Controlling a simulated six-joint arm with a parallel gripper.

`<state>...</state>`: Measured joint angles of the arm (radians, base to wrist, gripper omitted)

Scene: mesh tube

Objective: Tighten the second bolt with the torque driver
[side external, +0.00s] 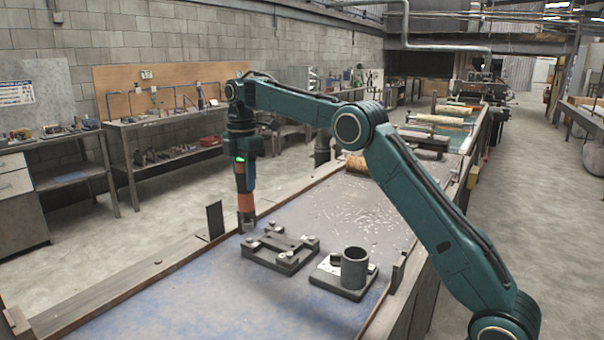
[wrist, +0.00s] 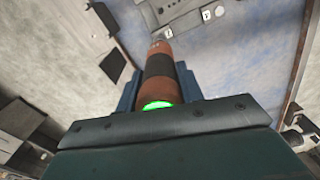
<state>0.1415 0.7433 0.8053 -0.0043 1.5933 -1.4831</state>
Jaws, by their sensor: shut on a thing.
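My gripper (side external: 244,178) is shut on the torque driver, an orange tool with a dark middle band (wrist: 158,70), held upright with its tip down. In the side view the driver's orange lower part (side external: 246,202) shows below my gripper. Its grey nose is at the back-left corner of a dark fixture plate (side external: 281,258). Whether the nose touches a bolt there I cannot tell. Pale bolt heads show at other corners, one at the back (side external: 270,226) and one at the right (side external: 309,238). In the wrist view the plate (wrist: 185,10) is cut off at the top.
A grey cup-shaped holder (side external: 354,268) stands on a small base right of the plate. A dark upright panel (side external: 215,220) stands at the bench's left edge. Pale scraps lie behind on the bench, with a log-like roll (side external: 357,163). The front-left bench top (side external: 190,300) is clear.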

